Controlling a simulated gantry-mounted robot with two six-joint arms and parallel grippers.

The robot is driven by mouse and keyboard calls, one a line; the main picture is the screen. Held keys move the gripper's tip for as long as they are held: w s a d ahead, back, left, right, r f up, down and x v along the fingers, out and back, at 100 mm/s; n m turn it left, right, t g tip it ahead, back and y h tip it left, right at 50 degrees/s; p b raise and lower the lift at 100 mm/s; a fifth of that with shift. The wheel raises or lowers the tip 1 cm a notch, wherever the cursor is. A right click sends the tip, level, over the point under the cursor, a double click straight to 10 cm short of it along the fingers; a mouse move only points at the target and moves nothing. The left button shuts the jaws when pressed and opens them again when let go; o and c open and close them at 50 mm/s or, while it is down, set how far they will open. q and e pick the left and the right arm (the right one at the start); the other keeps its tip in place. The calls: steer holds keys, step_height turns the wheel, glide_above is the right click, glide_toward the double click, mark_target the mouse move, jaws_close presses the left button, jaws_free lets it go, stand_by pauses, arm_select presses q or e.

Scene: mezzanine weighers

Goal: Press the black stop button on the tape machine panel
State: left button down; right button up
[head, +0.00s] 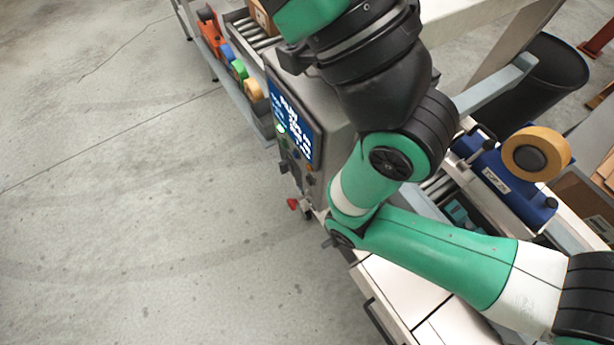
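The tape machine's grey control box (322,105) stands at the upper middle of the head view, its panel (297,127) facing left and seen at a steep angle. The panel has a blue area with white marks and a lit green button (281,128). Below are several small dark controls (284,167); I cannot tell which is the black stop button. A red knob (293,204) sticks out lower down. My green and black arm links cross in front of the machine and hide much of it. I see no gripper fingers of either arm.
Rolls of coloured tape (238,69) lie on a shelf at the upper left of the machine. A blue tape head with a tan tape roll (536,153) stands at the right. A black bin (545,85) is behind. The concrete floor at left is clear.

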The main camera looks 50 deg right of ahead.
jaws_close()
stand_by(1.5)
